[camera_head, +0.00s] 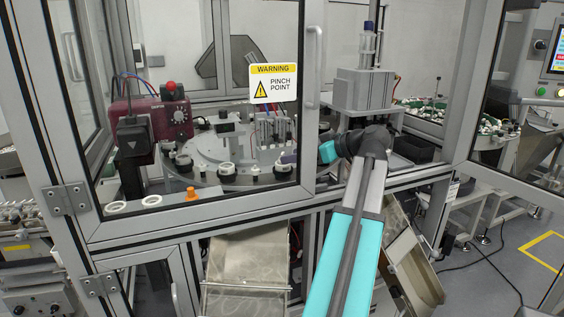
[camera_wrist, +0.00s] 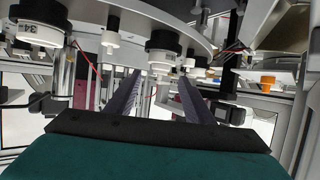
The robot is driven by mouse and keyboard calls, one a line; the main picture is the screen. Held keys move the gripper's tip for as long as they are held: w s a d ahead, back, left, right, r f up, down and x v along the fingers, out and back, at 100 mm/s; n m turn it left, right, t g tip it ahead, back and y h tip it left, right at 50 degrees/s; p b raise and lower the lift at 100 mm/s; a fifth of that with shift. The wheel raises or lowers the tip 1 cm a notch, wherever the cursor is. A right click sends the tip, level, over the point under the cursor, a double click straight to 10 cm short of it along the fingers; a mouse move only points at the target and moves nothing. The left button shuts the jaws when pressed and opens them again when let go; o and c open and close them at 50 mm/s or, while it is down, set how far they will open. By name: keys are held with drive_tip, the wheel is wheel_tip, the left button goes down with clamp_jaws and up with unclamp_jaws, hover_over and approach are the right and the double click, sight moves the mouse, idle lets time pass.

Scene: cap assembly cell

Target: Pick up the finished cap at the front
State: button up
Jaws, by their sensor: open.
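Black-and-white cap assemblies sit around the grey rotary dial (camera_head: 205,183); one cap (camera_head: 227,169) is at the dial's front edge. I cannot tell for sure which one is the finished cap. My gripper (camera_head: 287,158) is at the right side of the dial, partly behind the door frame. In the wrist view the picture looks upside down, and the two dark fingers of my gripper (camera_wrist: 159,78) are apart with nothing held between them. A black-and-white cap (camera_wrist: 165,42) shows past the fingertips, and another cap (camera_wrist: 40,33) is at upper left.
A door frame with a yellow warning sign (camera_head: 273,83) stands in front of the dial. An orange piece (camera_head: 192,193) and white rings (camera_head: 152,200) lie on the front ledge. A maroon box (camera_head: 150,118) is at left, a grey block (camera_head: 362,90) at right.

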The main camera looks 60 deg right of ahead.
drive_tip(key=shift+p+x, duration=0.35)
drive_tip(key=shift+x, duration=1.25)
drive_tip(key=c, duration=0.8)
drive_tip(key=shift+c, duration=0.2)
